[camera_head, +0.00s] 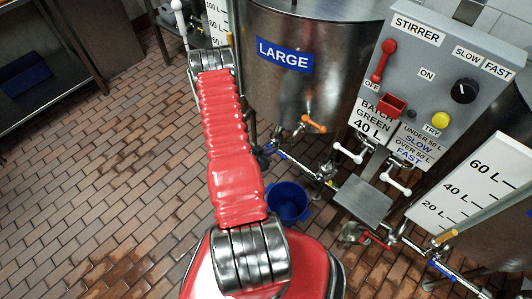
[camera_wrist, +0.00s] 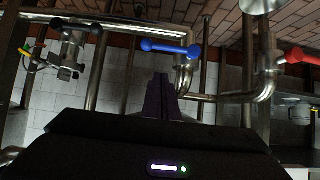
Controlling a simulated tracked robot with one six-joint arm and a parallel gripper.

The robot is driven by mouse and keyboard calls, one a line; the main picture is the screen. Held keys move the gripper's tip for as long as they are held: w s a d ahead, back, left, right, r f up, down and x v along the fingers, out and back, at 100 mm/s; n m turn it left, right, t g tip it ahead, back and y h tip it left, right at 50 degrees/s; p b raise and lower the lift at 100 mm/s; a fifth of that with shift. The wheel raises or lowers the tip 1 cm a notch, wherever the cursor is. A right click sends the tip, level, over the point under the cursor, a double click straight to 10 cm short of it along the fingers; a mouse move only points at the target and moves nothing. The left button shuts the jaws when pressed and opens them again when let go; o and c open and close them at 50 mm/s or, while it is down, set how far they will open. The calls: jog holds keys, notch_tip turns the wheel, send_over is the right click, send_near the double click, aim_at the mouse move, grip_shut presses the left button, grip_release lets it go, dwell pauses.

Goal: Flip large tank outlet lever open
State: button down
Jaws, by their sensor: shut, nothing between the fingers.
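The large tank (camera_head: 275,90) has a blue "LARGE" label and stands at top centre of the head view. An orange lever (camera_head: 314,124) sits low on its front; I cannot tell whether it is open or closed. In the wrist view my gripper (camera_wrist: 161,80) is shut and empty, its dark fingers pointing toward the pipes. A bright blue lever (camera_wrist: 170,48) on a pipe lies just beyond and above the fingertips in the picture; I cannot tell whether they touch. The orange lever is not recognisable in the wrist view. My gripper is hidden in the head view.
A stirrer control box (camera_head: 435,80), white levers (camera_head: 348,152), low pipes and a blue bucket (camera_head: 288,201) stand right of my arm. Brick floor (camera_head: 90,170) is free at left.

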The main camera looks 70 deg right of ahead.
aim_at(278, 153)
jog(key=s+d+f, duration=0.1)
jog(key=d+f, duration=0.2)
jog(key=f, duration=0.2)
jog(key=shift+s+f, duration=0.15)
jog(key=shift+f, duration=0.1)
jog(key=shift+s, duration=0.2)
dwell(0.3)
